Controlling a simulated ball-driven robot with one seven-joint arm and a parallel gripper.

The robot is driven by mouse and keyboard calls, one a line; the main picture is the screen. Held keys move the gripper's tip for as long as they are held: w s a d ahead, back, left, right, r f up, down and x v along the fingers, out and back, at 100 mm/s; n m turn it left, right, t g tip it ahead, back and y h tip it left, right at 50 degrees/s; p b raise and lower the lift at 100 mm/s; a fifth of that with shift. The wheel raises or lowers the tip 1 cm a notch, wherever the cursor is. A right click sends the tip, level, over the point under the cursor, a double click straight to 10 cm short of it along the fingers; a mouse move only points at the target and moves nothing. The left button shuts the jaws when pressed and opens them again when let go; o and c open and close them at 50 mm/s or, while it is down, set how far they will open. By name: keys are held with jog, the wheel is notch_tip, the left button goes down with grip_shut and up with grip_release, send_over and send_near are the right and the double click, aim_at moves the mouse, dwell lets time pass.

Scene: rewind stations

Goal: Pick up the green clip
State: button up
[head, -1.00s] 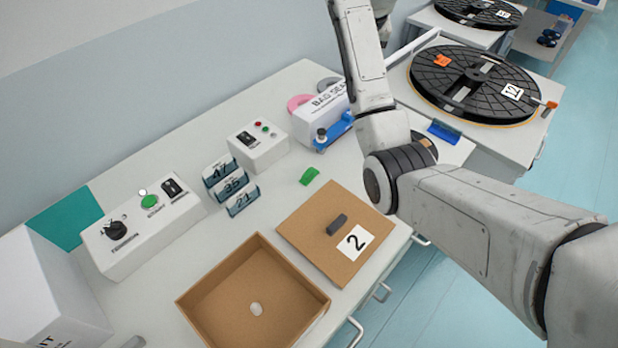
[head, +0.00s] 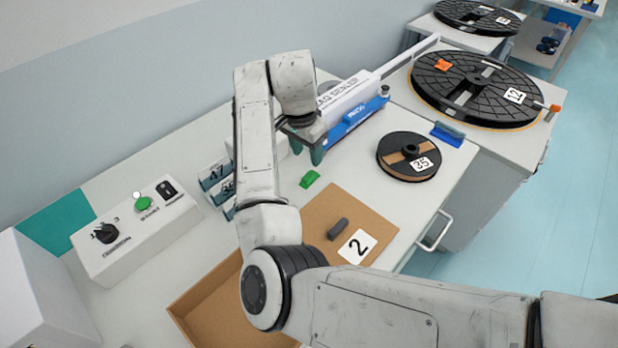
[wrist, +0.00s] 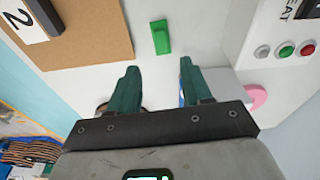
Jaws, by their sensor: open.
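The green clip (head: 310,178) lies on the white bench, just beyond the brown board with the 2 label. In the wrist view the clip (wrist: 160,37) lies beyond my fingertips, roughly in line with the gap between them. My gripper (head: 303,148) is above the bench, a little behind the clip in the head view. In the wrist view its two green fingers (wrist: 157,68) are apart with nothing between them. The clip is not touched by them.
The brown board (head: 318,208) holds a dark grey handle. An open cardboard box (head: 195,300) is partly hidden by my arm. A bag sealer (head: 352,115) stands close behind my gripper. A black reel labelled 35 (head: 395,168) lies to the right. A control box (head: 135,230) stands left.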

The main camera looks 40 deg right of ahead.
aim_at(309, 174)
jog(key=f, duration=0.5)
jog(key=d+f+p, duration=0.1)
jog(key=f, duration=0.2)
jog(key=shift+w+f, duration=0.15)
jog(key=shift+w, duration=0.05)
jog(key=shift+c, duration=0.2)
grip_shut()
